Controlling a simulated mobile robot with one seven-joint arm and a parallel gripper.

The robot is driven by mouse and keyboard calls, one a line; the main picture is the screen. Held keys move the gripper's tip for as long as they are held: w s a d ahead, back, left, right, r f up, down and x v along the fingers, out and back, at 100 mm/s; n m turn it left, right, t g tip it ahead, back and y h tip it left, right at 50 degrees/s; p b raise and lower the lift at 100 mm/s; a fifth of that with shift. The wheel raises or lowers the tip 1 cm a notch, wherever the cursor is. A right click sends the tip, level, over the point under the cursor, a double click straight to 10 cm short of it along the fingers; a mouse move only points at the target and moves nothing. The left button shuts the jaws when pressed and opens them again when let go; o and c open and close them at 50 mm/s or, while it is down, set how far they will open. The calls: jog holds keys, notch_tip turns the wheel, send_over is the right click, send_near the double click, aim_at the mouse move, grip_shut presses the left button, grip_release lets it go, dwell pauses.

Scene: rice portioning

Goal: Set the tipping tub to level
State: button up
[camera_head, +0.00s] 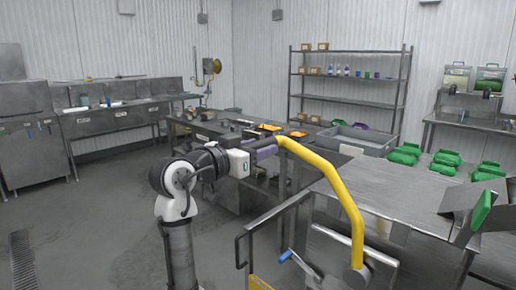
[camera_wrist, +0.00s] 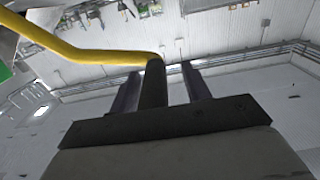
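A yellow lever (camera_head: 345,205) rises from a round grey pivot (camera_head: 357,278) at the lower middle of the head view and bends left to my gripper. It also crosses the upper left of the wrist view (camera_wrist: 95,56). My gripper (camera_head: 267,151) is at the lever's upper end. In the wrist view my gripper's fingers (camera_wrist: 160,85) are apart, with the lever's dark end (camera_wrist: 153,84) between them and gaps on both sides. Steel framework and panels (camera_head: 345,240) stand beside the pivot. I cannot tell which part is the tipping tub, or its tilt.
A steel table (camera_head: 420,200) with several green items (camera_head: 405,153) is at the right. A grey bin (camera_head: 355,140) stands behind the lever. A rack (camera_head: 350,82) is at the back wall, and steel counters (camera_head: 110,120) line the left. Floor at the left (camera_head: 90,220) is clear.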

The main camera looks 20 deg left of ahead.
jog(key=shift+d, duration=0.1)
jog(key=b+v, duration=0.4)
jog(key=v, duration=1)
jog(key=shift+w+r, duration=0.1)
jog(key=shift+r, duration=0.05)
